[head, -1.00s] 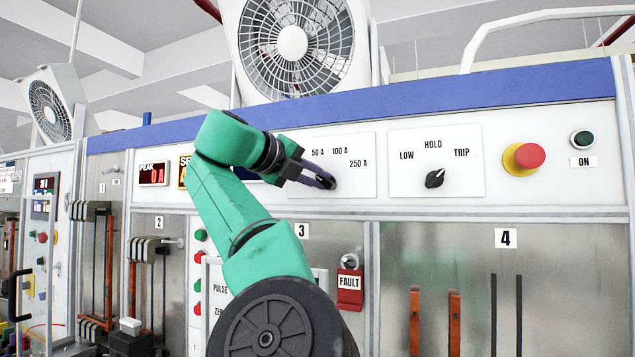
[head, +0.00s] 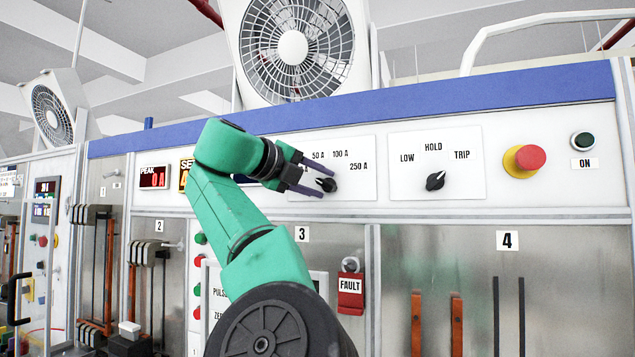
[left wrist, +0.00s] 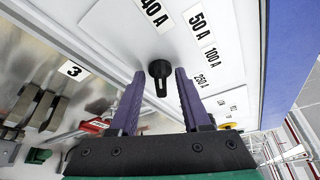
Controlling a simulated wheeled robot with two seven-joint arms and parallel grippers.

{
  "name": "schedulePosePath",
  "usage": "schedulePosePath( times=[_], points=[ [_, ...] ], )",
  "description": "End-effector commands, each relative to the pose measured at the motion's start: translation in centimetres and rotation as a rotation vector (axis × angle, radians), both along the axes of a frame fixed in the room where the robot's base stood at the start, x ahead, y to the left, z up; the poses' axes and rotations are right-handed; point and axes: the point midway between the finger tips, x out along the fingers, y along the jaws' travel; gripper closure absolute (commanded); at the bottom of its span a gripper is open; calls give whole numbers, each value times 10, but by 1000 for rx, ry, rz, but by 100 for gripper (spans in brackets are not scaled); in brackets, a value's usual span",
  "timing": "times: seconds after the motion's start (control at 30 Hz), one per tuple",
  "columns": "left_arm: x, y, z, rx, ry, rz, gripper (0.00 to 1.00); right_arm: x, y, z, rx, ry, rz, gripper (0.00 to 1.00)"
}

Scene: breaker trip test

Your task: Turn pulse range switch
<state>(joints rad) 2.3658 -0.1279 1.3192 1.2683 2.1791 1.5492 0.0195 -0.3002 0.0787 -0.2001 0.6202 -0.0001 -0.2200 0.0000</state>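The pulse range switch is a black knob (head: 327,185) on a white panel marked 50 A, 100 A and 250 A. A 40 A label (left wrist: 154,12) also shows in the left wrist view, left of the knob (left wrist: 160,70). My left gripper (head: 313,181) is open, its two purple fingers apart just left of the knob. In the left wrist view the fingertips (left wrist: 160,74) are on either side of the knob, with gaps. I cannot tell exactly which label the knob points to. My right gripper is not in view.
To the right are a LOW/HOLD/TRIP knob (head: 435,181), a red emergency button (head: 529,157) on a yellow base and a dark ON button (head: 582,140). A red FAULT tag (head: 350,290) hangs below. Fans (head: 292,47) stand above the blue top edge.

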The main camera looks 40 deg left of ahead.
Motion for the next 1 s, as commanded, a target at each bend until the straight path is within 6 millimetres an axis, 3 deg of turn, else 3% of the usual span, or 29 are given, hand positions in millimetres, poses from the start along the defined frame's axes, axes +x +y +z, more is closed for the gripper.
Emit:
schedulePosePath(
  times=[0.17, 0.27, 0.5, 0.7, 0.83, 1.0],
  points=[
    [-2, 0, 0, 1, 0, 1, 52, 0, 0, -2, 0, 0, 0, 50],
    [-14, 1, 0, 2, -3, 1, 52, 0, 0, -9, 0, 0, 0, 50],
    [-80, 2, 11, 1, -6, 2, 52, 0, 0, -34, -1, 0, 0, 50],
    [-128, 2, 23, 0, -3, 1, 52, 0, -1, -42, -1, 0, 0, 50],
    [-141, 2, 26, 0, 0, 0, 52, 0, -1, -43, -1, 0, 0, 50],
    [-143, 2, 27, 0, 1, 0, 52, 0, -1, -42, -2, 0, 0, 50]
  ],
)
